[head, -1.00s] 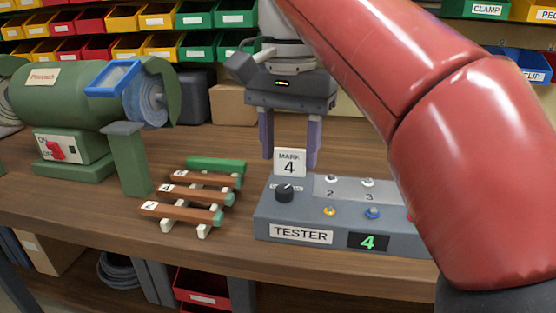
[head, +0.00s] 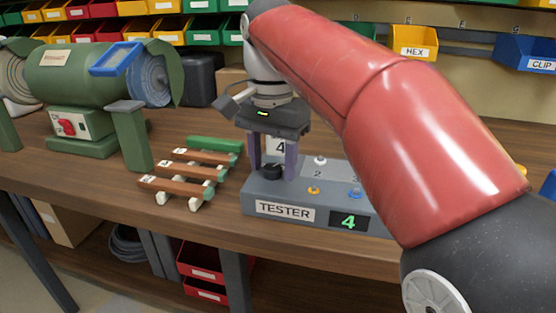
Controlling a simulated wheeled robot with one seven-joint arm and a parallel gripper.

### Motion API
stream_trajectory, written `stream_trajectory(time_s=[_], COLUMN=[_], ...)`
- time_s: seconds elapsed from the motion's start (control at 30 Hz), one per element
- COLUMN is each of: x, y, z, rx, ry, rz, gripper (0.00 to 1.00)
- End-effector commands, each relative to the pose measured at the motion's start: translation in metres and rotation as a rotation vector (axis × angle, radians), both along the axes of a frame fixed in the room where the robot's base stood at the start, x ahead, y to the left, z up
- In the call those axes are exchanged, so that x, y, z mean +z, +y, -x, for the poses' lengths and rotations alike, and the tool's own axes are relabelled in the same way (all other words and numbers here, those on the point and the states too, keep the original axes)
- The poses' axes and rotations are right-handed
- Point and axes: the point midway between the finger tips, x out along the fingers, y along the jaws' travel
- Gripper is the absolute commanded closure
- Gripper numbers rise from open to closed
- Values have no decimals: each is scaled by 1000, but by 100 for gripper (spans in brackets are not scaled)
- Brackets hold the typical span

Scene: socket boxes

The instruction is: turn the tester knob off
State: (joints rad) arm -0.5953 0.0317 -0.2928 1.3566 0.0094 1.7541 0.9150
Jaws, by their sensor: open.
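The grey tester box (head: 247,199) sits on the wooden bench, its display (head: 348,221) lit with a green 4. Its black knob (head: 272,172) is at the box's left end. My gripper (head: 272,174) is open, pointing down, with its purple fingers on either side of the knob. I cannot tell whether they touch it. The knob's pointer and scale marks are too small or hidden to read. A white card with a 4 (head: 281,147) stands behind the knob, partly hidden by the gripper. My red arm covers the tester's right end.
A rack of several brown bars with green ends (head: 180,170) lies just left of the tester. A green bench grinder (head: 85,75) with a red switch stands further left. Bins (head: 170,30) line the back. The bench's front strip is clear.

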Motion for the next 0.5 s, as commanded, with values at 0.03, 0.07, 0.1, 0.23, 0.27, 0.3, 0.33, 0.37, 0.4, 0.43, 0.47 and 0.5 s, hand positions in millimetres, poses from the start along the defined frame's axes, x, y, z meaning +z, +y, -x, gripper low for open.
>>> stream_trajectory(time_s=[0.03,0.07,0.1,0.23,0.27,0.3,0.33,0.37,0.4,0.43,0.47,0.5], x=[0,0,0,0,0,0,0,0,0,0,0,0], y=[0,0,0,0,0,0,0,0,0,0,0,0], z=[0,0,0,0,0,0,0,0,0,0,0,0], rx=[0,0,0,0,0,0,0,0,0,0,1,1], ry=[0,0,0,0,0,0,0,0,0,0,0,0], rz=[0,0,0,0,0,0,0,0,0,0,0,0], gripper=[50,50,51,68,72,78,81,85,91,94,95,95])
